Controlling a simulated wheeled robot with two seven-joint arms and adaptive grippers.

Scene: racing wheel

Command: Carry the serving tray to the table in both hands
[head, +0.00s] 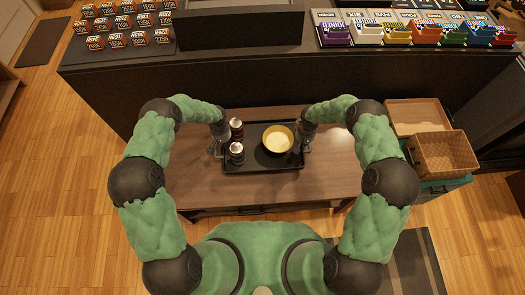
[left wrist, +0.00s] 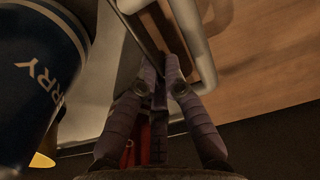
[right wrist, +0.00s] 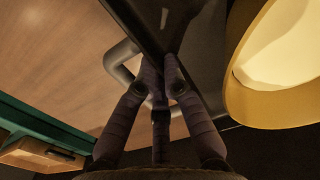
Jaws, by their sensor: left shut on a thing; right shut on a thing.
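The black serving tray (head: 262,164) is over the brown wooden table (head: 335,182) in the head view; I cannot tell whether it rests on it or hangs just above. It carries a yellow bowl (head: 278,140) with pale contents and two dark cans with light tops (head: 237,150). My left gripper (head: 216,149) is shut on the tray's left side, by a metal handle (left wrist: 207,62). My right gripper (head: 305,145) is shut on the right side, by the other handle (right wrist: 122,58). The tray looks about level, and its load stands upright.
A long dark counter (head: 255,65) stands behind the table, with rows of labelled goods and coloured boxes (head: 395,32). Wicker baskets (head: 445,152) stand on a teal-edged unit right of the table. A dark mat (head: 415,265) lies at lower right. Wooden floor is open at left.

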